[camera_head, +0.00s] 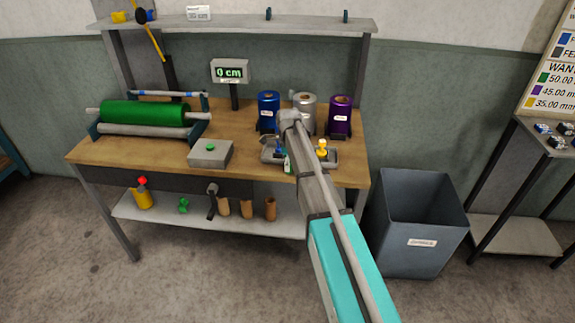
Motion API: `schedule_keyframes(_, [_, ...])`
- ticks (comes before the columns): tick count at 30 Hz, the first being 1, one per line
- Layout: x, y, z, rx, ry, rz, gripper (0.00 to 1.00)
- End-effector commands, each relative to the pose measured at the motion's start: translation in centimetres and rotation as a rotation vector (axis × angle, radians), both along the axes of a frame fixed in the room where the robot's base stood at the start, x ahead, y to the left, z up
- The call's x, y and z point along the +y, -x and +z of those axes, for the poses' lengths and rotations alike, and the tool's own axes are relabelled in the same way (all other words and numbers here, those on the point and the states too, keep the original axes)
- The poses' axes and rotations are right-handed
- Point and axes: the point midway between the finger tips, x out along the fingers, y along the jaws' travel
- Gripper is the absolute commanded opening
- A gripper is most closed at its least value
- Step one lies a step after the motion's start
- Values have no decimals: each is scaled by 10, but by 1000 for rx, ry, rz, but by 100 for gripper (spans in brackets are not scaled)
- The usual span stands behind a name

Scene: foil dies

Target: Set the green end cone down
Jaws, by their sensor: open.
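A small green piece (287,164) shows at the left edge of my forearm, at the front of a grey tray (269,155) on the bench. It is too small and too covered to tell whether it is the green end cone. A green, spool-shaped piece (184,205) lies on the bench's lower shelf. A blue piece (280,147) and a yellow cone-like piece (322,149) are at the tray. My arm reaches over the bench and covers the tray's middle. I cannot make out my gripper's fingers; they seem hidden behind the arm.
Blue (268,110), silver (305,101) and purple (340,116) rolls stand behind the tray. A grey box with a green button (211,152), a green roller (145,113) and a "0 cm" display (231,72) are to the left. A grey bin (418,232) stands right of the bench.

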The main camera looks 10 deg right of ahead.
Motion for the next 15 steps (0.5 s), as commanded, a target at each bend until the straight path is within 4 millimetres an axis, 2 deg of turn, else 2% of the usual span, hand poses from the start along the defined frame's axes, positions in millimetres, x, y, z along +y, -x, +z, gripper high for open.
schedule_keyframes(7, [0,0,0,0,0,0,85])
schedule_keyframes(8, [0,0,0,0,0,0,81])
schedule_keyframes(15, [0,0,0,0,0,0,36])
